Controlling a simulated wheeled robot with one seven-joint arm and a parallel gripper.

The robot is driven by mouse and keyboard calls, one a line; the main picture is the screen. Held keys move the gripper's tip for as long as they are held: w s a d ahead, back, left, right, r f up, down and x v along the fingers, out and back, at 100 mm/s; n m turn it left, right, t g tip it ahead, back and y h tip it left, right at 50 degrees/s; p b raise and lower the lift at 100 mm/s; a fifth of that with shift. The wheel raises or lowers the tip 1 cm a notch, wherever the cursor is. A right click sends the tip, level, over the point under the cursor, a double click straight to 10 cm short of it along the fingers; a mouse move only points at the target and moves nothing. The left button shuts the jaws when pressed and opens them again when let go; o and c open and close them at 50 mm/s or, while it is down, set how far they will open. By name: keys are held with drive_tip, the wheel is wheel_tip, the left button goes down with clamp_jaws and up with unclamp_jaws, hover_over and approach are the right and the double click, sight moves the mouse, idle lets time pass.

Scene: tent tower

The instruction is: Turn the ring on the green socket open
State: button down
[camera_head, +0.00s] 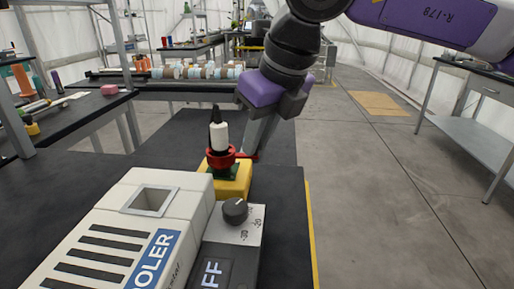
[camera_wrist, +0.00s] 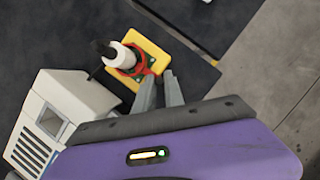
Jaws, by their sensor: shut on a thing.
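The red ring (camera_head: 220,160) sits around the green socket (camera_head: 222,173), which stands on a yellow block (camera_head: 237,186). A white cylinder with a black tip (camera_head: 219,135) stands upright in the middle of the ring. My gripper (camera_head: 251,150) reaches down from the upper right, its fingers at the ring's right side, where a short red handle sticks out. In the wrist view my gripper (camera_wrist: 160,76) has its fingertips at the handle of the red ring (camera_wrist: 139,66), shut on it. The fingers partly hide the handle.
A white cooler box (camera_head: 120,225) with a square opening and a grey unit with a dial (camera_head: 235,211) stand in front of the yellow block. The dark table top (camera_head: 275,185) is clear to the right, up to a yellow-striped edge. A rack of rolls (camera_head: 190,72) is behind.

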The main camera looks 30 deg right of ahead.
drive_tip(key=shift+s+a+m+b, duration=0.15)
drive_tip(key=shift+s+m+b, duration=0.05)
drive_tip(key=shift+m+b, duration=0.2)
drive_tip(key=c, duration=1.4)
unclamp_jaws()
drive_tip(key=shift+c, duration=0.2)
drive_tip(key=p+v, duration=0.1)
drive_tip(key=v, duration=0.7)
drive_tip(key=shift+p, duration=0.4)
drive_tip(key=shift+s+a+f, duration=0.1)
drive_tip(key=shift+a, duration=0.05)
